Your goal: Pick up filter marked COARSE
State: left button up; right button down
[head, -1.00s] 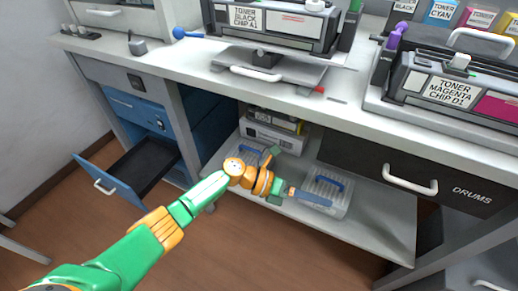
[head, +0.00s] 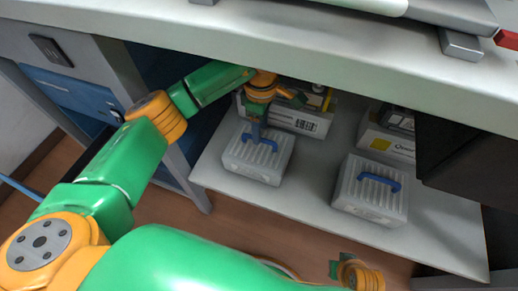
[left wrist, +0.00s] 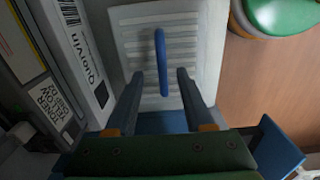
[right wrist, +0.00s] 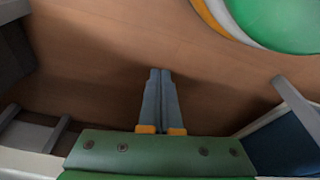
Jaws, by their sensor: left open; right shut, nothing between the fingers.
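Two light grey, ribbed filters with blue handles rest on the lower shelf, a left filter (head: 242,160) and a right filter (head: 368,200). I cannot read a COARSE mark on either. My left gripper (head: 258,138) is above the left filter, fingers pointing down, open. In the left wrist view the left filter (left wrist: 132,40) lies beneath, with its blue handle (left wrist: 161,60) between the two fingers (left wrist: 158,78); whether they touch it I cannot tell. My right gripper (right wrist: 160,72) is shut and empty above the brown floor, away from the shelf.
A box with a barcode (head: 300,122) stands close behind the left filter. Another box (head: 385,143) stands behind the right one. The worktop (head: 290,35) overhangs the lower shelf (head: 300,190), which is bare between the filters. A dark drawer (head: 465,160) hangs at right.

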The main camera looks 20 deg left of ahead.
aim_at(259, 149)
pick_arm(q)
notch_tip(259, 149, down, 4)
jog(key=shift+s+a+f+b, duration=0.15)
jog(key=shift+f+b, duration=0.1)
jog(key=shift+b, duration=0.35)
grip_shut()
pick_arm(e)
jog(key=r, duration=0.3)
jog(key=shift+w+a+r, duration=0.1)
jog(key=shift+w+r, duration=0.05)
jog(key=shift+w, duration=0.2)
